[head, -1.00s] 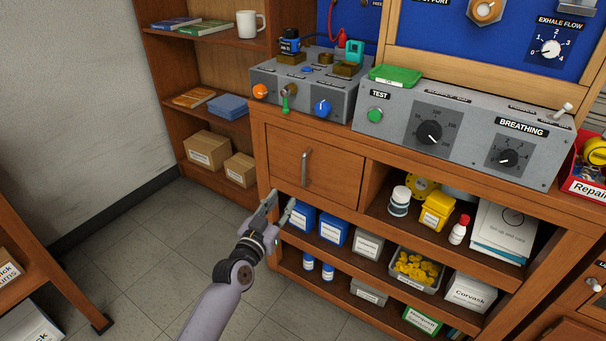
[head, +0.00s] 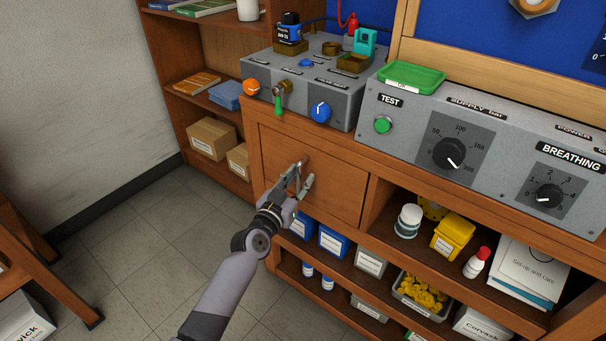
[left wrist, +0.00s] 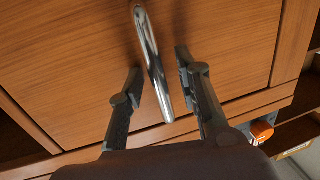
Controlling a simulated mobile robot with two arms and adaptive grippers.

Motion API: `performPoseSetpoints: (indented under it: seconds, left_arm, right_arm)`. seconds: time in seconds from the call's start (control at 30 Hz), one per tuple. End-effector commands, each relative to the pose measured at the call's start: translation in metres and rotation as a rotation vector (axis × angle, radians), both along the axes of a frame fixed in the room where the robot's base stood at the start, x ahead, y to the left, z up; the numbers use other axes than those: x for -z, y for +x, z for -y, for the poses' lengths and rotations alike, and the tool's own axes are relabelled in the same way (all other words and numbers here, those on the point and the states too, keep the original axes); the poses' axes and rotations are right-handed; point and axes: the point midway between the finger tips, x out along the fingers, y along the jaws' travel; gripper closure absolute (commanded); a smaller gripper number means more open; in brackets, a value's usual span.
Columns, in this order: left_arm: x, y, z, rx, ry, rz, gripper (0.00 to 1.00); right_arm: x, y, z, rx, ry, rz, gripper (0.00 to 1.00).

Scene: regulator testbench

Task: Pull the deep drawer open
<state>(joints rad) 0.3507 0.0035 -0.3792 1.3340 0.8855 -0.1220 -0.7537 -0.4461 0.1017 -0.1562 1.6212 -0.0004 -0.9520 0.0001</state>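The drawer (head: 335,195) has a wooden front under the left end of the bench top, and it looks shut. Its curved metal handle (left wrist: 150,50) shows clearly in the left wrist view; in the head view it is mostly hidden by my gripper. My left gripper (head: 304,171) is at the drawer front. In the left wrist view the left gripper (left wrist: 160,65) is open, with one finger on each side of the handle and gaps between fingers and handle. My right gripper is not in view.
The control box (head: 310,85) with knobs and a green-handled lever (head: 278,104) sits above the drawer. Below are open shelves with blue boxes (head: 333,240) and bottles. Cardboard boxes (head: 211,138) stand on the left shelf unit. The floor (head: 150,240) in front is clear.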

Motion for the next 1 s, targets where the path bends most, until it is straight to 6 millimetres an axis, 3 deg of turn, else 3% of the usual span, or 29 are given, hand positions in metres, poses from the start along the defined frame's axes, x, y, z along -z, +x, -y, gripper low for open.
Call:
performPoseSetpoints:
  seconds: [0.23,0.7,1.0]
  left_arm:
    - [-0.0001,0.0,0.0001,0.0,-0.001,0.0,0.69]
    - [-0.0001,-0.0001,0.0002,0.0,-0.001,0.0,1.0]
    - [-0.0001,0.0,0.0001,0.0,-0.001,0.0,1.0]
  right_arm:
    - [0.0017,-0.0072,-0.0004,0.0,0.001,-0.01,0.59]
    - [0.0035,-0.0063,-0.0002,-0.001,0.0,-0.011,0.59]
    - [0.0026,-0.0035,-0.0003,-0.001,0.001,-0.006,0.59]
